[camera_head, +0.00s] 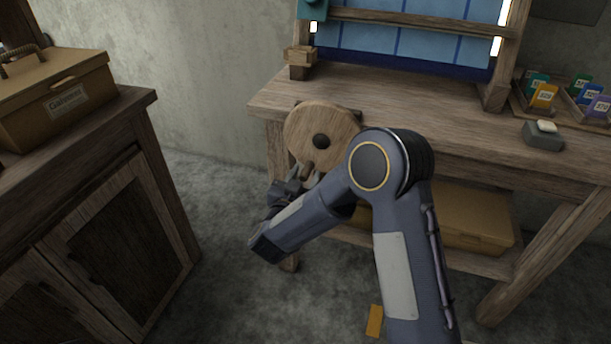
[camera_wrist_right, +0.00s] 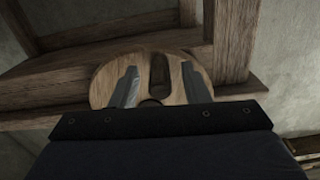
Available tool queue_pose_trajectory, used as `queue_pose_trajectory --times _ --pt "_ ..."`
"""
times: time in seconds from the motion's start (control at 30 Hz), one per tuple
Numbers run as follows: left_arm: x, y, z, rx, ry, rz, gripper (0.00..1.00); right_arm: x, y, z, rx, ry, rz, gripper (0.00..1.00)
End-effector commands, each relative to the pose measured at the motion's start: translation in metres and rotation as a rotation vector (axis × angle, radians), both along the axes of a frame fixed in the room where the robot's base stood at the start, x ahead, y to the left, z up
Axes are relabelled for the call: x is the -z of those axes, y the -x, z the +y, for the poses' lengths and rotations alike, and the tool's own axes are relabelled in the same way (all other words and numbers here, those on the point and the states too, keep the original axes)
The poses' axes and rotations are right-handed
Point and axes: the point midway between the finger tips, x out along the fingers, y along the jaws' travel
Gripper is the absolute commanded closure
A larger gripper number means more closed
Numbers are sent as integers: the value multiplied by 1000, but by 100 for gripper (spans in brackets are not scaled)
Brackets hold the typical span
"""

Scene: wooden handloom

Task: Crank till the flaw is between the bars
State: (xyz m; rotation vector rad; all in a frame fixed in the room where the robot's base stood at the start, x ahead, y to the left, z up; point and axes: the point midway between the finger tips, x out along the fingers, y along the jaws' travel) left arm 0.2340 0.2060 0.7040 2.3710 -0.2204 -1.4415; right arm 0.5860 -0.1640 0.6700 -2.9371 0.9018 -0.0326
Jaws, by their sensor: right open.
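The round wooden crank wheel (camera_head: 318,130) with a dark hub is on the left front of the loom table. My right gripper (camera_head: 299,178) is at the handle. In the right wrist view the open fingers (camera_wrist_right: 158,88) lie on either side of the handle (camera_wrist_right: 159,72), with gaps beside it, in front of the wheel (camera_wrist_right: 104,84). Blue cloth (camera_head: 400,42) with dark lines hangs between wooden bars, its top cut off by the picture. I see no flaw on the part in view. My left gripper is not in view.
The loom table (camera_head: 420,105) carries colored packets (camera_head: 543,95) in a tray and a grey block (camera_head: 543,135) at the right. A box (camera_head: 478,218) sits on the lower shelf. A cabinet (camera_head: 100,190) with a tan case (camera_head: 55,95) stands left.

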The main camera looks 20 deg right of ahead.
Motion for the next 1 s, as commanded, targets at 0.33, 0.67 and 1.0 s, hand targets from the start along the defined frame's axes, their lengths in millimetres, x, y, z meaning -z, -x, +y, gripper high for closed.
queue_pose_trajectory --times 0.33,0.67,1.0 --pt "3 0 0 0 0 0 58 0 -13 -9 -1 0 0 58" --pt "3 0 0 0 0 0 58 0 -12 -8 -1 0 0 88" --pt "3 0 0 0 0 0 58 0 -12 -8 -2 -2 -1 100"
